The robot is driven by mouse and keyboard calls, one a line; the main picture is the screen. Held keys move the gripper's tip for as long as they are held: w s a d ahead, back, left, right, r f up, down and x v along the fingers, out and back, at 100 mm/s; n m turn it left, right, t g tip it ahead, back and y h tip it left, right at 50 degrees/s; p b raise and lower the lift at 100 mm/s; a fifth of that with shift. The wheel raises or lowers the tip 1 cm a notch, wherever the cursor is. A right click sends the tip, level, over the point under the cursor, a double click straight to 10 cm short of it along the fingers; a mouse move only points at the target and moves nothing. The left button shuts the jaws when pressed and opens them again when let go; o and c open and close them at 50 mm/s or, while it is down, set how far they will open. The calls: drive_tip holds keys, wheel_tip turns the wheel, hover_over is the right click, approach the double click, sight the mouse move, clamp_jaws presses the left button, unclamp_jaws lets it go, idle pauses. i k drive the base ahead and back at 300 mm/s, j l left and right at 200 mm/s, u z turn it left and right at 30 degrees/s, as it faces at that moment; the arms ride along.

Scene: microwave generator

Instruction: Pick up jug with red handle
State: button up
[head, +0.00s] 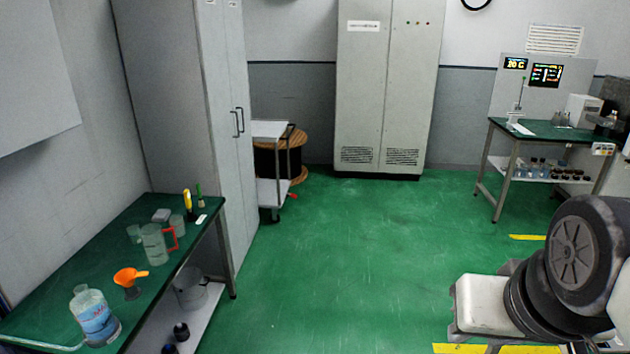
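The jug with the red handle (154,246) stands upright on the green-topped bench (62,262) at the left of the head view. It is clear, and its red handle points to the right, towards the bench's front edge. Small clear beakers stand just behind it. An orange funnel-like piece (131,277) stands nearer to me than the jug. Only a part of my arm shows at the lower right, far from the bench. My gripper is not in view.
Grey cabinets (185,100) and a trolley (270,165) stand beyond. The green floor (330,270) in the middle is clear.

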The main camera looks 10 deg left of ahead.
sight(152, 236)
drive_tip(key=i+u, duration=0.4)
drive_tip(key=i, duration=0.35)
drive_tip(key=i+l+u, duration=0.1)
drive_tip(key=i+u, duration=0.3)
drive_tip(key=i, duration=0.3)
drive_tip(key=i+u, duration=0.45)
drive_tip(key=i, duration=0.25)
drive_tip(key=i+l+u, duration=0.15)
drive_tip(key=i+u, duration=0.3)
drive_tip(key=i, duration=0.3)
drive_tip(key=i+u, duration=0.4)
drive_tip(key=i, duration=0.2)
